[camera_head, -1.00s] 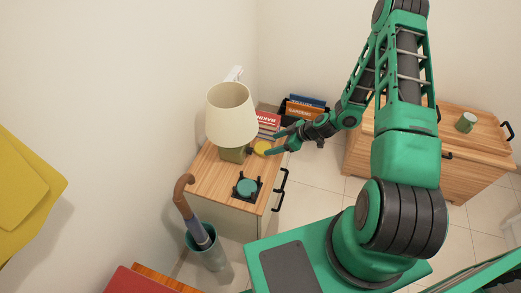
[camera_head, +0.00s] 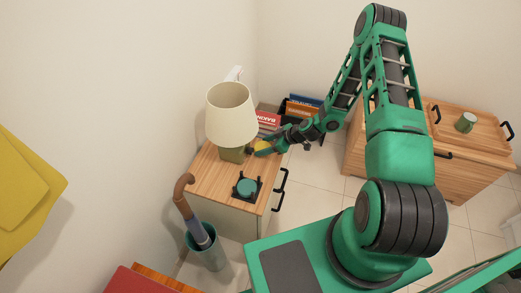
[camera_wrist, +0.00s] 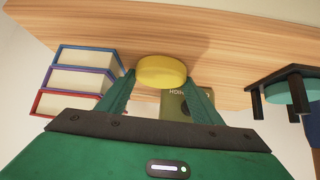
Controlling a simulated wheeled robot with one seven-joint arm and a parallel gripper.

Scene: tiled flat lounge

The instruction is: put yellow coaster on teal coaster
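The yellow coaster (camera_head: 262,147) is a round disc at the far right part of the small wooden cabinet top, beside the lamp base. In the wrist view the yellow coaster (camera_wrist: 161,71) lies between the tips of my gripper (camera_wrist: 160,77). The fingers are apart, one at each side of it; whether they press on it is hard to see. In the head view my gripper (camera_head: 266,149) partly covers it. The teal coaster (camera_head: 247,187) sits in a dark holder (camera_head: 236,194) with upright posts, nearer the front of the cabinet top. It also shows in the wrist view (camera_wrist: 293,91).
A lamp (camera_head: 231,114) with a cream shade stands left of my gripper. Books (camera_head: 267,124) stand behind it. The cabinet top (camera_head: 210,178) is clear between lamp and holder. An umbrella stand (camera_head: 208,250) is in front.

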